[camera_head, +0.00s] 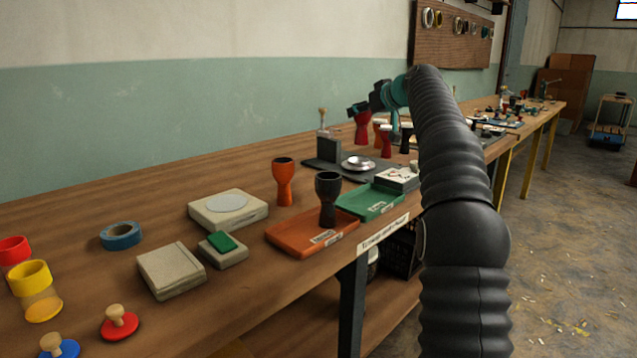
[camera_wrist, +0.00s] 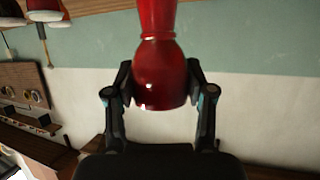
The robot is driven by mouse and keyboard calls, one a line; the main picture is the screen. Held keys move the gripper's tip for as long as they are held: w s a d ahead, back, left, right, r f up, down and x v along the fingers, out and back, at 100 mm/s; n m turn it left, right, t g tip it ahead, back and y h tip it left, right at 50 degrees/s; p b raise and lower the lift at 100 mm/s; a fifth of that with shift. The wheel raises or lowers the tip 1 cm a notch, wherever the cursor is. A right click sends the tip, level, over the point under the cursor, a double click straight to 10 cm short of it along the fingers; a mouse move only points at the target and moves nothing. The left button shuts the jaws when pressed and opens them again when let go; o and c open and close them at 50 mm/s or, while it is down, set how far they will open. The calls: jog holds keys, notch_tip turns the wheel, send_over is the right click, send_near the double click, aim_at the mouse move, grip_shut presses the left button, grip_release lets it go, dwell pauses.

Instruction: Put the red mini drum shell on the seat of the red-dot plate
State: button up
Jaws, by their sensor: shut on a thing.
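The red drum shell (camera_wrist: 163,70) is goblet-shaped and glossy. In the wrist view it sits between the two fingers of my gripper (camera_wrist: 160,92), which is shut on it. In the head view my gripper (camera_head: 362,109) is over the far part of the bench, with the red shell (camera_head: 362,128) just below it. I cannot tell there whether the shell clears the bench. A dark flat plate (camera_head: 318,163) with a silver round piece (camera_head: 358,163) lies nearer than the shell. I cannot make out a red dot on it, so the red-dot plate is not certain.
A post with a knob (camera_head: 323,122) stands beside the dark plate. Other goblets, including a small red one (camera_head: 386,145) and a black one (camera_head: 405,138), stand close to the held shell. An orange tray (camera_head: 285,236) and a green tray (camera_head: 378,205) lie at the front edge.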

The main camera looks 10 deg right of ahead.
jog(key=shift+s+a+f+b, duration=0.35)
jog(key=shift+a+f+b, duration=0.35)
jog(key=shift+a+f, duration=1.15)
jog(key=shift+s+a+f+b, duration=0.4)
jog(key=shift+a+f+b, duration=0.25)
jog(key=shift+a+f, duration=1.2)
jog(key=shift+s+a+f+b, duration=0.35)
jog(key=shift+a+f+b, duration=0.35)
jog(key=shift+a+f, duration=1.15)
jog(key=shift+a+r, duration=0.25)
jog(key=shift+f+b, duration=0.2)
jog(key=shift+b, duration=0.1)
jog(key=o, duration=1.2)
jog(key=shift+c, duration=0.2)
jog(key=shift+r+p, duration=0.15)
jog(key=shift+p, duration=0.4)
